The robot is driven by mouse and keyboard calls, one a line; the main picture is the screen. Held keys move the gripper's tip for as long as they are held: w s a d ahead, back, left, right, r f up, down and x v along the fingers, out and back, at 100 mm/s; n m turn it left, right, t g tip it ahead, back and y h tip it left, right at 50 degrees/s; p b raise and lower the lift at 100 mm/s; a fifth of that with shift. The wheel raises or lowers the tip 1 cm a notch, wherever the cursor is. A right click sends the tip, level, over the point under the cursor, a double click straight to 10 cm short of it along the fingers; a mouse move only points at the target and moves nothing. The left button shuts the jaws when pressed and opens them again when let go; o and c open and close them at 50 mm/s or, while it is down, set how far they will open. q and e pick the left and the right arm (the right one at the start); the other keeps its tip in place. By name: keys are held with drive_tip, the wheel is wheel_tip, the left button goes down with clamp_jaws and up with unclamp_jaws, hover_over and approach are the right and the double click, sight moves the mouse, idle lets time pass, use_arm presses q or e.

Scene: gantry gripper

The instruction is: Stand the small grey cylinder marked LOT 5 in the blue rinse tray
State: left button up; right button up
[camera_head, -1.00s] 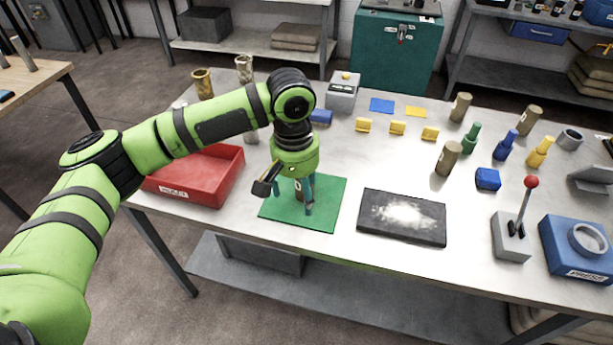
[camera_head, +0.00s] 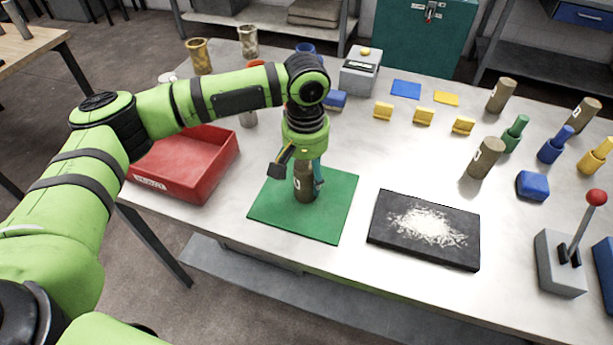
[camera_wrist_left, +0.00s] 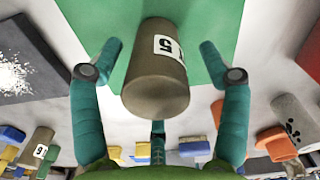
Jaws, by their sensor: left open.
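A brown-grey cylinder (camera_head: 304,184) with a white label stands upright on the green mat (camera_head: 336,208). My right gripper is not in view.
A black slab with white powder (camera_head: 424,231) lies right of the mat. Yellow holders (camera_head: 424,116) are behind; the table between is clear.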

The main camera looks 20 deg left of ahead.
sight(306, 184)
use_arm(q)
drive_tip(key=f, duration=0.3)
drive_tip(key=shift+s+d+f+p, duration=0.1)
drive_tip(key=shift+s+f+p, duration=0.1)
drive_tip(key=shift+s+p, duration=0.15)
drive_tip(key=shift+w+f, duration=0.1)
drive_tip(key=shift+f, duration=0.15)
clamp_jaws()
drive_tip(key=shift+r, duration=0.1)
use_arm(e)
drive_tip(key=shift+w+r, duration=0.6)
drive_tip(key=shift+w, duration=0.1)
